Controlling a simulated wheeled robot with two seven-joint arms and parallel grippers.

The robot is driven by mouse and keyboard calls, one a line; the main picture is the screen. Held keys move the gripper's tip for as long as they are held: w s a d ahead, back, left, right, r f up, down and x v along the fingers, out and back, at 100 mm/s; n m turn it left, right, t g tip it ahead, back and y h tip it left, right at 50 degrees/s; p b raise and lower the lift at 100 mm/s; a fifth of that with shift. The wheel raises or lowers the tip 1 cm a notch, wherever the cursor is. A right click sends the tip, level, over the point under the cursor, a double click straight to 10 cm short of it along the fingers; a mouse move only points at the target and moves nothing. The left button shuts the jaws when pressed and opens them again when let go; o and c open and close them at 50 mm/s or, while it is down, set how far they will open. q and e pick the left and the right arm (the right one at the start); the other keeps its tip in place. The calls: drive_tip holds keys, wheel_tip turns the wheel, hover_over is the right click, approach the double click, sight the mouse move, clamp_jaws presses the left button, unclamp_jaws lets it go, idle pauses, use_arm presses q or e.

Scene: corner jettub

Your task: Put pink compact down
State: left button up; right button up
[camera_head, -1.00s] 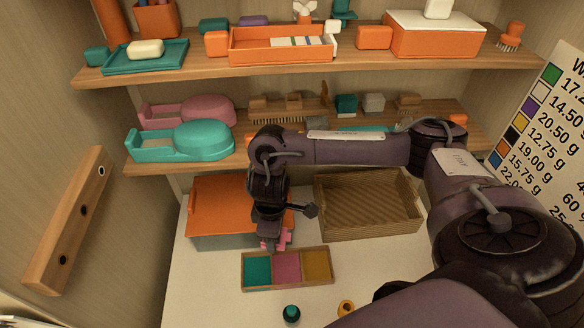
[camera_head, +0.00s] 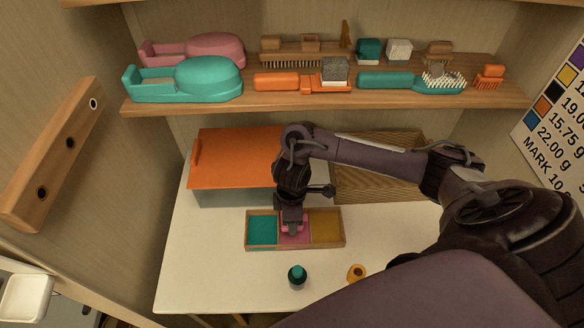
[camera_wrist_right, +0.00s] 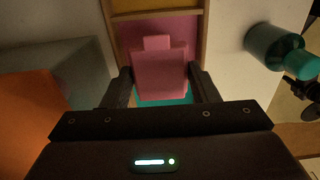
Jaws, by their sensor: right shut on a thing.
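The pink compact (camera_wrist_right: 160,72) is between the two fingers of my right gripper (camera_wrist_right: 160,88) in the right wrist view. My right gripper (camera_head: 291,222) is shut on it. In the head view the gripper points down over the pink middle compartment of a wooden tray (camera_head: 247,246), and only a little of the compact (camera_head: 292,229) shows under it. The tray has teal, pink and yellow compartments. I cannot tell whether the compact touches the compartment floor. My left gripper is not in view.
A shelf (camera_head: 200,106) with brushes hangs above. The table's left front is clear.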

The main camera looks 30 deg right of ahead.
wheel_tip(320, 180, down, 4)
drive_tip(key=shift+f+b, duration=0.15)
drive_tip(key=shift+b, duration=1.05)
drive_tip(key=shift+f, duration=0.1)
drive_tip(key=shift+f, duration=0.15)
drive_tip(key=o, duration=0.8)
drive_tip(key=shift+c, duration=0.2)
wheel_tip(320, 180, up, 12)
drive_tip(key=p, duration=0.6)
drive_tip(key=shift+r+p, duration=0.2)
drive_tip(key=shift+p, duration=0.15)
